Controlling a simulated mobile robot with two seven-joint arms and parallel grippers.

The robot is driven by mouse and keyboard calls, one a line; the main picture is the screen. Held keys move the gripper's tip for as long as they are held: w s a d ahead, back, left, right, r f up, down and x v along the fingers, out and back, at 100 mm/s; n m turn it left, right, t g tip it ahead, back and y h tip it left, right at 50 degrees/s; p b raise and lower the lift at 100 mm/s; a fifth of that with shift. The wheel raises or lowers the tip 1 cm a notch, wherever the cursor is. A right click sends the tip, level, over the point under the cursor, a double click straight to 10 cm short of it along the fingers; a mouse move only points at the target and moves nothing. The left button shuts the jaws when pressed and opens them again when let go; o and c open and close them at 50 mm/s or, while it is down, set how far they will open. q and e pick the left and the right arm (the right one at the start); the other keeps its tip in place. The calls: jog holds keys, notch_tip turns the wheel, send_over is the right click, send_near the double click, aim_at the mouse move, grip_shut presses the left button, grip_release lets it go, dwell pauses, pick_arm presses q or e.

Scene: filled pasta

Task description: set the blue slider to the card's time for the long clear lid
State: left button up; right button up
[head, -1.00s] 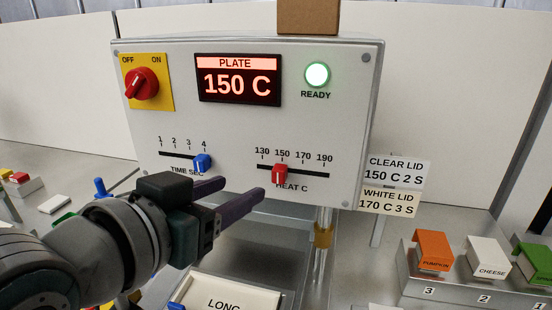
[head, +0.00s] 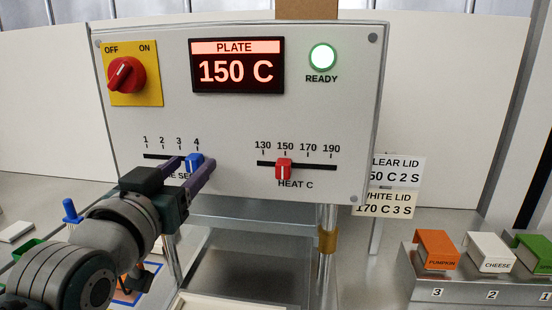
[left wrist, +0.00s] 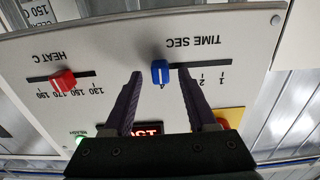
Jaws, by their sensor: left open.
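The blue slider (head: 194,162) stands at the 4 mark, the right end of the TIME SEC scale on the control panel (head: 230,125). My left gripper (head: 196,168) is open in front of it, one finger to each side. The left wrist view, upside down, shows the blue slider (left wrist: 161,71) between and just beyond the open fingertips (left wrist: 161,78); I see no contact. The clear lid card (head: 398,172) reads 150 C 2 S, its left edge hidden behind the panel. My right gripper is not in view.
The red heat slider (head: 284,168) sits at 150. The display (head: 237,68) reads PLATE 150 C, the ready lamp (head: 323,57) glows green. The white lid card (head: 388,204) reads 170 C 3 S. A rack (head: 470,280) at right holds labelled boxes.

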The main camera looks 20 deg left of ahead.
pick_arm(q)
jog(key=shift+w+a, duration=0.15)
jog(key=shift+w, duration=0.35)
grip_shut()
dwell(1.2)
